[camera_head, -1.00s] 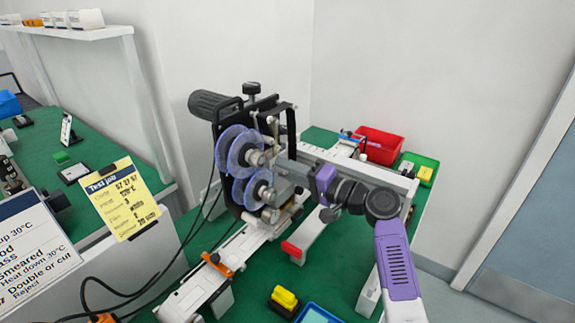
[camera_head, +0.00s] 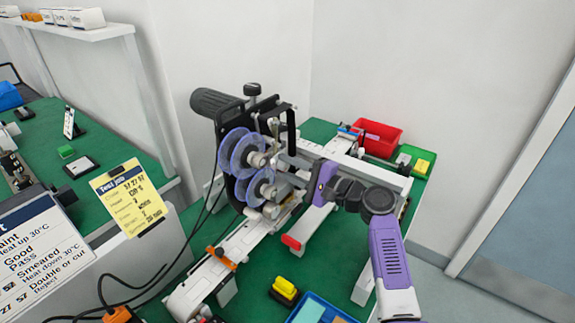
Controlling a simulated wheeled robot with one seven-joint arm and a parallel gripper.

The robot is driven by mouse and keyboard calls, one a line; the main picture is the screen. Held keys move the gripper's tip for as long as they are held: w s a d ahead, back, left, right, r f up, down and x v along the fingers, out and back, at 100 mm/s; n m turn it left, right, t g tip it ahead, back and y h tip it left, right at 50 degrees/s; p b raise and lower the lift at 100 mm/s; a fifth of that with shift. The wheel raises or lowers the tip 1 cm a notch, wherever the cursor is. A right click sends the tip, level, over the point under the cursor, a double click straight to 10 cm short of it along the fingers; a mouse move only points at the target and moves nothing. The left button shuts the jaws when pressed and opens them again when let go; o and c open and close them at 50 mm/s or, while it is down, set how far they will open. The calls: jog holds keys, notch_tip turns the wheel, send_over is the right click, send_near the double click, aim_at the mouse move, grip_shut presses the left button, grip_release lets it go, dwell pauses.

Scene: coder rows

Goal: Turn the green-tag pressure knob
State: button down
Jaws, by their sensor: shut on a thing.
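The coder (camera_head: 262,150) stands on the green bench, with a black motor at its upper left and two clear purple spools (camera_head: 240,150) on its front. A black knob (camera_head: 252,90) sticks up from its top. My gripper (camera_head: 284,165) reaches in from the right, at the side of the coder head just right of the spools. It is shut on a small part there, which looks like a knob. The fingers and wrist hide most of it. I see no green tag, so I cannot tell which knob it is.
A white conveyor (camera_head: 225,262) with an orange clamp runs below the coder. A red bin (camera_head: 380,138) and a green tray (camera_head: 414,160) are at the back right. A yellow-and-black block (camera_head: 285,289) and a blue tray (camera_head: 318,308) lie in front. A yellow job card (camera_head: 128,197) stands left.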

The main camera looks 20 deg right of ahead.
dwell(0.4)
jog(key=c, duration=1.1)
grip_release()
jog(key=shift+b+v, duration=0.65)
jog(key=shift+v, duration=3.3)
